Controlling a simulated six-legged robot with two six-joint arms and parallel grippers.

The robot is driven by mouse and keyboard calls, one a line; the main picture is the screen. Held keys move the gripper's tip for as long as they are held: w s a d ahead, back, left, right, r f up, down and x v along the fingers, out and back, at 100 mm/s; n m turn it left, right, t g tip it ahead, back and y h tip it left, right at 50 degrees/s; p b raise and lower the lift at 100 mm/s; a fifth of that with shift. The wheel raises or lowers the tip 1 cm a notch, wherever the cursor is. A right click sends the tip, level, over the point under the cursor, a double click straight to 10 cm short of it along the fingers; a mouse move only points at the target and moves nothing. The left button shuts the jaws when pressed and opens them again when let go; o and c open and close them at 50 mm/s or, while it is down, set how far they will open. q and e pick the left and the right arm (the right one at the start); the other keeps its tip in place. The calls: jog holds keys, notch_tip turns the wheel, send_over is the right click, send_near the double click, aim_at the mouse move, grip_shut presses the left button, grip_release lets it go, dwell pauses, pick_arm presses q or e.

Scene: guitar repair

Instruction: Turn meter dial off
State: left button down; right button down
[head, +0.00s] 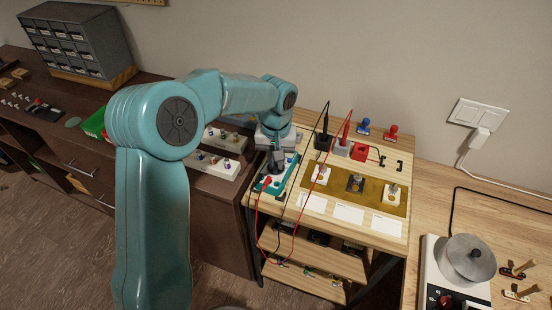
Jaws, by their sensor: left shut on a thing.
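The meter (289,177) is a teal-edged device lying at the left end of the light wooden bench top. A red plug (267,181) sits at its lower left, and red and black leads run from it. My left gripper (276,165) points down over the middle of the meter and is shut, apparently on the meter dial. The dial is hidden by the fingers, so its setting cannot be read. My right gripper is out of view.
A brown mat (337,190) holds several small parts. The red lead (259,225) loops over the bench's front edge. A pot (467,260) stands at the lower right.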

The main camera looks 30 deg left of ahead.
pick_arm(q)
jog(key=c, duration=1.1)
grip_release()
jog(key=shift+c, duration=0.2)
notch_tip(320, 180, up, 16)
jog(key=shift+r+p, duration=0.2)
jog(key=shift+p, duration=0.1)
